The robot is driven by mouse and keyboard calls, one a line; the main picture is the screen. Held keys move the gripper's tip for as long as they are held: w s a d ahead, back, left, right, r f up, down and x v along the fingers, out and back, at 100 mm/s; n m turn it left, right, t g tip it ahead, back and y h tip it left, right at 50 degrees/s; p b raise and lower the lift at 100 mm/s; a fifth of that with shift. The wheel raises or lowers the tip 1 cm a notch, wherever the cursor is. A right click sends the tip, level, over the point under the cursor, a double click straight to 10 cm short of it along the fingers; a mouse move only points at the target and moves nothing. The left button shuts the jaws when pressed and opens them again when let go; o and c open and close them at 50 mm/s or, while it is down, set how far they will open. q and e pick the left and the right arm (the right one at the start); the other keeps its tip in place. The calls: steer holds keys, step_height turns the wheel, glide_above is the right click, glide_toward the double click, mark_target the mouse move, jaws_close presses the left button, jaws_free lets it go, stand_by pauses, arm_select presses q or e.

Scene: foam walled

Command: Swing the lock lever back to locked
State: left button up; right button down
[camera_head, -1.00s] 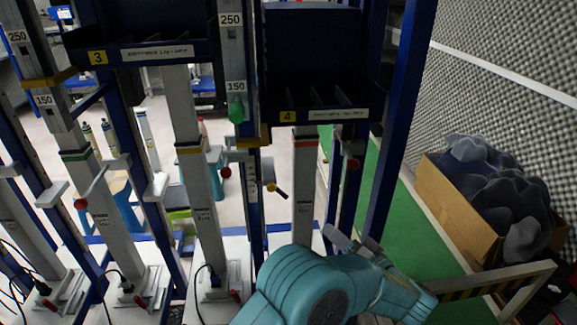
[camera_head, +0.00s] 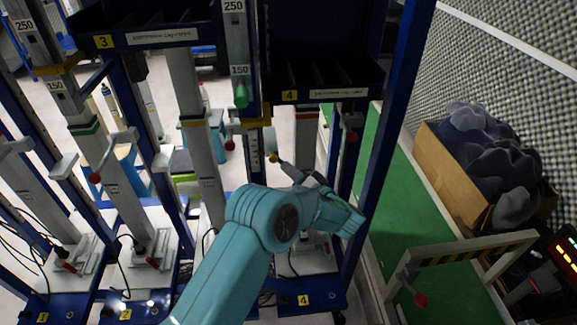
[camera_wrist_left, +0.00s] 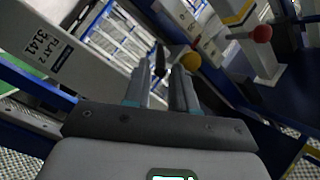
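The lock lever, a short black handle (camera_wrist_left: 160,60) by a yellow knob (camera_wrist_left: 190,62), shows ahead of my left gripper in the left wrist view. In the head view its yellow knob (camera_head: 274,158) is on a post by station 4, and the gripper hides most of the handle. My left gripper (camera_head: 287,168) reaches toward it from the right. Its two grey fingers (camera_wrist_left: 161,78) are apart, with the black handle seen between their tips. I cannot tell whether they touch it. My right gripper is not in view.
Blue uprights (camera_head: 385,130) and grey columns stand close around the arm. Red-knobbed levers (camera_head: 350,135) stick out nearby. Dark bins (camera_head: 315,90) hang above. A cardboard box (camera_head: 455,175) of dark foam stands at right, beside a striped barrier (camera_head: 455,255). The green floor strip (camera_head: 415,225) is mostly clear.

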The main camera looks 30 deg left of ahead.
arm_select(q)
steer(key=shift+x, duration=0.85)
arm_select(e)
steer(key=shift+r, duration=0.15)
